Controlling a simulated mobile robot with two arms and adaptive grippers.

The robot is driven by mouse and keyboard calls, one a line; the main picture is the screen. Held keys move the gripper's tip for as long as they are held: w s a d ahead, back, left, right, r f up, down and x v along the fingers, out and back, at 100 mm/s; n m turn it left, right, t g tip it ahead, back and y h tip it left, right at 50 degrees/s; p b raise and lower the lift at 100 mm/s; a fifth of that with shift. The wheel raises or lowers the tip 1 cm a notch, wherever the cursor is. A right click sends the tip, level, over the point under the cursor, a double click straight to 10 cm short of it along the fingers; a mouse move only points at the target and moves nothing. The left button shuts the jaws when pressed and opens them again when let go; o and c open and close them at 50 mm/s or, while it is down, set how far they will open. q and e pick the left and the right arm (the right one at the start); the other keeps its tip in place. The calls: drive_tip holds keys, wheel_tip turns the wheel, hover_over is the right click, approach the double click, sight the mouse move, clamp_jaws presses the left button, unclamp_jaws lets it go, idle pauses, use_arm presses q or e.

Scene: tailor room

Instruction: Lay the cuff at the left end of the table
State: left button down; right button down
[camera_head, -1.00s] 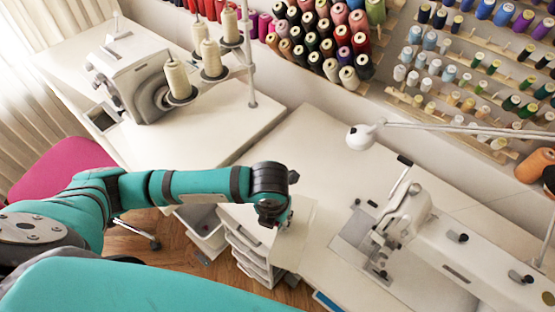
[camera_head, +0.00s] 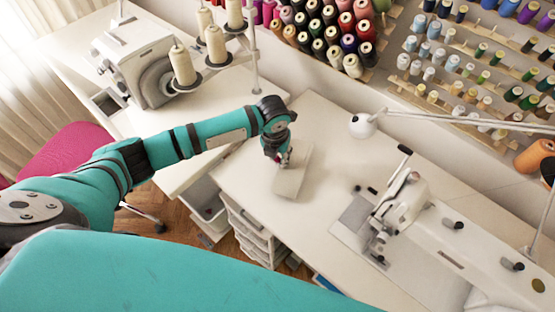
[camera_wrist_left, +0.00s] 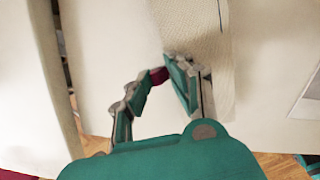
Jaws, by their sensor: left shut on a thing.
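I cannot tell how much of the cuff touches the table. My right gripper is out of view.
Another machine (camera_head: 140,65) and thread cones (camera_head: 182,65) stand on the left table. Drawers (camera_head: 250,235) sit below. The tabletop behind the gripper is clear.

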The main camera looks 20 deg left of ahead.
use_arm(q)
wheel_tip(320, 180, down, 2)
drive_tip(key=shift+s+f, duration=0.15)
drive_tip(key=shift+f, duration=0.25)
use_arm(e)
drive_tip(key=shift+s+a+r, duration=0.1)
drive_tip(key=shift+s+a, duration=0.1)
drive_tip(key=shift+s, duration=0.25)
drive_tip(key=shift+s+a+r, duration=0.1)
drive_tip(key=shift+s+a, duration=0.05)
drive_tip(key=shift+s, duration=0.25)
use_arm(q)
drive_tip(key=c, duration=1.2)
unclamp_jaws()
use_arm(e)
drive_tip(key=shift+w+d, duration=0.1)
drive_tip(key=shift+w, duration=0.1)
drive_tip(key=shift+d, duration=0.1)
use_arm(q)
drive_tip(key=shift+r, duration=0.25)
wheel_tip(320, 180, up, 12)
drive_tip(key=s, duration=0.1)
drive_tip(key=shift+s+f, duration=0.2)
drive_tip(key=shift+s, duration=0.2)
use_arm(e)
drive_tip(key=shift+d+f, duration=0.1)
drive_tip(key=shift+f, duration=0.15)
use_arm(q)
drive_tip(key=shift+d, duration=0.1)
